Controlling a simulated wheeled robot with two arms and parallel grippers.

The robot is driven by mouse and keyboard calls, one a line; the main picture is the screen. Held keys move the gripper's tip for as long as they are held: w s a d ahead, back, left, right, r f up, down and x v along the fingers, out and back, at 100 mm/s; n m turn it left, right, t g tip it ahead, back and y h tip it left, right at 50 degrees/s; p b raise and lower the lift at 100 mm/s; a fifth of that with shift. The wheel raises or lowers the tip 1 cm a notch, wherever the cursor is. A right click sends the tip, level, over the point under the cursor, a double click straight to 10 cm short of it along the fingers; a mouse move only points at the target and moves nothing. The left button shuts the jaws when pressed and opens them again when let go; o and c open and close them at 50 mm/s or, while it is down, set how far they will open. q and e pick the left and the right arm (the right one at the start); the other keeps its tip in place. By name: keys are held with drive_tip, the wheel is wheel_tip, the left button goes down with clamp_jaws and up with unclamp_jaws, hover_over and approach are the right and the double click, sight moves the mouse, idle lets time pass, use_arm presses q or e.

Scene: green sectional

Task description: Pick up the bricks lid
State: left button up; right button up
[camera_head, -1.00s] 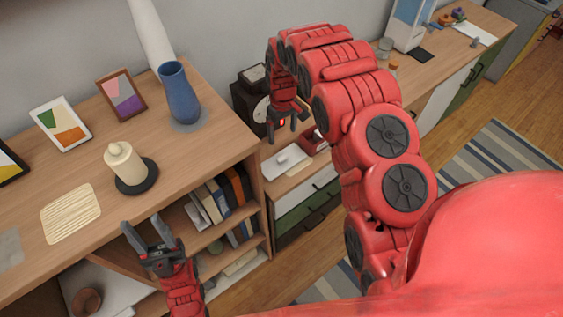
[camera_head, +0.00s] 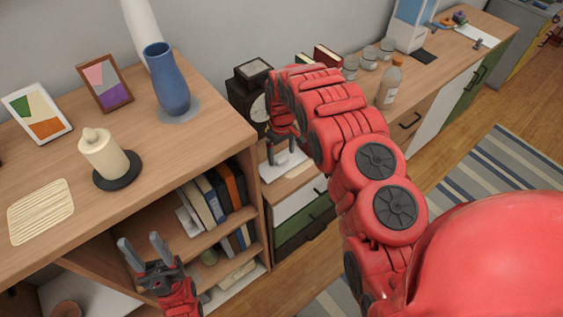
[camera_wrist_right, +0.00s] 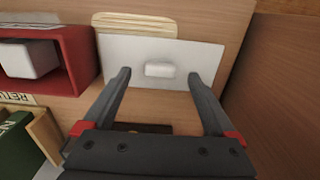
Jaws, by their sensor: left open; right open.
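The bricks lid appears to be the flat white plate with a small raised white handle (camera_wrist_right: 160,69) in the right wrist view. In the head view the white plate (camera_head: 274,172) lies on the lower wooden cabinet, partly hidden by my right gripper. My right gripper (camera_wrist_right: 160,76) is open and empty, its two fingers on either side of the handle in the picture, with no visible contact. In the head view my right gripper (camera_head: 282,154) is over the plate. My left gripper (camera_head: 142,246) is open and empty in front of the bookshelf.
A red box (camera_wrist_right: 88,52) holding a white block stands left of the plate, and a wooden side panel (camera_wrist_right: 270,80) rises on the right. A dark clock (camera_head: 248,92) stands behind my right gripper. A bottle (camera_head: 390,85) and several jars stand farther right.

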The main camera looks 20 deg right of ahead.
drive_tip(key=shift+f, duration=0.9)
drive_tip(key=shift+c, duration=0.2)
drive_tip(key=c, duration=1.4)
drive_tip(key=shift+r, duration=0.15)
